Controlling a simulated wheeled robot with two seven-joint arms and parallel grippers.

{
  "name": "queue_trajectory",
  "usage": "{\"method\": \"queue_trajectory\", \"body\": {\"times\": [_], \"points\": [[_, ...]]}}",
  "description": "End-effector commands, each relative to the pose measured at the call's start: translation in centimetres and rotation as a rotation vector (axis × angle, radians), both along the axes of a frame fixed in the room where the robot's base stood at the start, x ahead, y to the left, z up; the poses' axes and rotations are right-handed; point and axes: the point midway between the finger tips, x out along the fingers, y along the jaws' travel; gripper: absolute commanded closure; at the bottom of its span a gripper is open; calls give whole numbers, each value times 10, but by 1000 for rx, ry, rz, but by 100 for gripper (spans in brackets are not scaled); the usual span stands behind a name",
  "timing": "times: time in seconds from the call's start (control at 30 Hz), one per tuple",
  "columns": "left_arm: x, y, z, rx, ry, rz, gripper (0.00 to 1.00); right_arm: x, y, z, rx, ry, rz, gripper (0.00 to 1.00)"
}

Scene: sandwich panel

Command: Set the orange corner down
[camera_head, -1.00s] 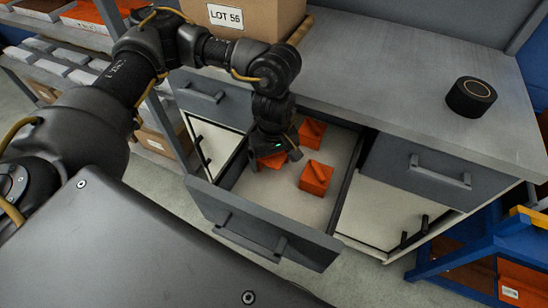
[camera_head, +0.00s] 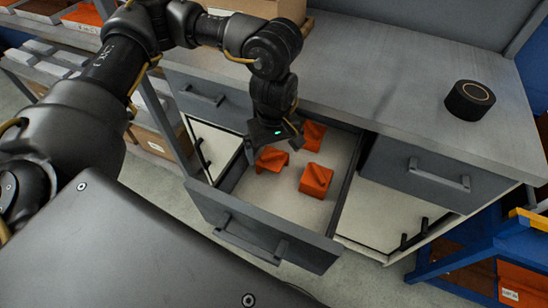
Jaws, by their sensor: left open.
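Three orange corners lie apart on the pale floor of an open grey drawer (camera_head: 300,204). One orange corner (camera_head: 271,160) is at the left, just below my left gripper. A second orange corner (camera_head: 313,137) is at the back, and a third orange corner (camera_head: 316,180) is nearer the front right. My left gripper (camera_head: 273,140) is open and empty above the left corner, with a gap below it. Its fingers partly blend into the dark wrist. My right gripper is not in view.
The grey worktop (camera_head: 400,110) carries a black round puck (camera_head: 470,100) at the right and a cardboard box (camera_head: 262,8) at the back. Closed drawers flank the open one. A blue rack (camera_head: 470,250) stands at the right, and shelves with trays at the left.

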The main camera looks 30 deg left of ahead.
Motion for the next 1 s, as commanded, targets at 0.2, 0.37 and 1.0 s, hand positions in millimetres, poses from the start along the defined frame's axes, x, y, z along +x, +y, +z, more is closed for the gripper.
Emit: {"method": "queue_trajectory", "body": {"times": [0.2, 0.37, 1.0], "points": [[1, 0, 44, 0, -4, 0, 0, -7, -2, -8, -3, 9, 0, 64], [0, 0, 62, 0, -1, 1, 0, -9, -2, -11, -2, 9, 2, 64], [0, 0, 68, 0, 1, 1, 0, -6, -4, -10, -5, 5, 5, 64]]}}
